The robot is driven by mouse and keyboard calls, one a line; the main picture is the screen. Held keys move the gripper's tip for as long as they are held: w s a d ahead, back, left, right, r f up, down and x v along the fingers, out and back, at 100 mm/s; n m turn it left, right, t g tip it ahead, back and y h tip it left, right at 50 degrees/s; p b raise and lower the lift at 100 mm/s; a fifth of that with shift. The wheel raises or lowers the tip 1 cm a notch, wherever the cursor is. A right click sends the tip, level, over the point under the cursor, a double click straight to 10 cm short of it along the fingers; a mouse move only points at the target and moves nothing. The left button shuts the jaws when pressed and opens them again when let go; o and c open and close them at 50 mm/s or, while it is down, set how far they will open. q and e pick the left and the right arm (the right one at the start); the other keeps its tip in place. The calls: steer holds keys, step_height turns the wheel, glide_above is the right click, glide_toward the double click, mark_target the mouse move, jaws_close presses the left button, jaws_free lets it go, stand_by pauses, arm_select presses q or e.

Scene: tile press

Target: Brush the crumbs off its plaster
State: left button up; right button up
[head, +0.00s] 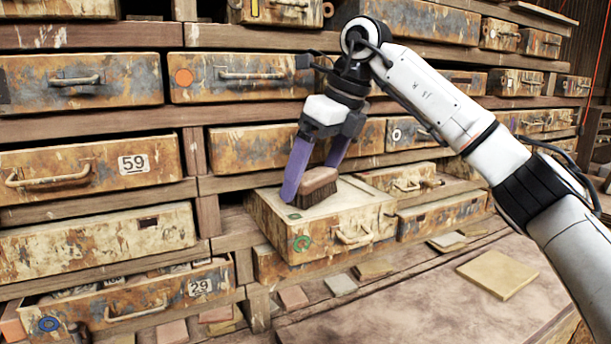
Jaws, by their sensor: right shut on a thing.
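My right gripper (314,178), with purple fingers, reaches down from the upper right and is shut on a brown brush (317,186). The brush has a wooden back and dark bristles. It is held low over the pale plaster top (345,200) of a rusty box (325,228) with a green ring mark and a handle on its front. The bristles look close to the plaster, but I cannot tell whether they touch. Small dark and green specks (294,216) show on the plaster near the left finger. Crumbs are hard to make out. My left gripper is not in view.
Rusty drawers fill the wooden rack around the box, including one marked 59 (90,172) and an open one marked 29 (130,298). A tan tile (498,274) lies on the bench (420,305) at the right. Several small tiles lie below the box.

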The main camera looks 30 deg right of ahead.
mark_target(329, 171)
steer(key=shift+s+d+f, duration=0.1)
steer(key=shift+d+f, duration=0.05)
steer(key=shift+d, duration=1.5)
steer(key=shift+s+d+r, duration=0.1)
steer(key=shift+d, duration=1.45)
steer(key=shift+s+d+r, duration=0.1)
steer(key=shift+d, duration=1.45)
steer(key=shift+f, duration=0.15)
steer(key=shift+w+a, duration=0.2)
steer(key=shift+a, duration=3.05)
steer(key=shift+w+a, duration=0.2)
steer(key=shift+a, duration=3)
steer(key=shift+r, duration=3.15)
